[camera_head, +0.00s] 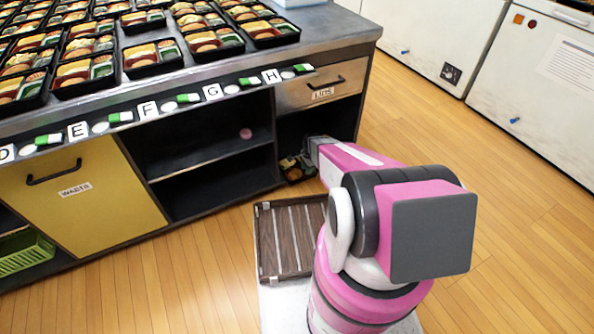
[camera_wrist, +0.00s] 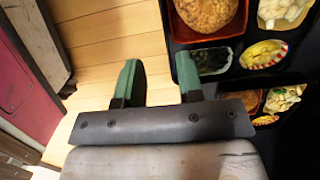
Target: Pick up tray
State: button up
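A black bento tray (camera_wrist: 224,42) with divided compartments fills the upper right of the wrist view. It holds a round brown patty, a pale chunky side, dark greens and yellow pieces in a striped cup. My gripper (camera_wrist: 160,76) is open, its two green-tipped fingers apart with wood floor showing between them. The right finger overlaps the tray's left edge; whether it touches cannot be told. In the head view a tray (camera_head: 294,170) sits low at the cabinet's open right bay, partly hidden by my arm. My gripper's fingers are not clear there.
Many bento trays stand on the grey counter (camera_head: 318,32) above. A drawer (camera_head: 322,92) hangs over the open bay, with shelves to its left. A slatted brown carrying tray (camera_head: 288,240) lies beside my arm. Wood floor is clear to the right, before white cabinets (camera_head: 440,40).

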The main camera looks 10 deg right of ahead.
aim_at(305, 177)
jog(key=f, duration=0.6)
jog(key=shift+w+a+f, duration=0.25)
jog(key=shift+a+f, duration=0.05)
jog(key=shift+a, duration=0.1)
grip_shut()
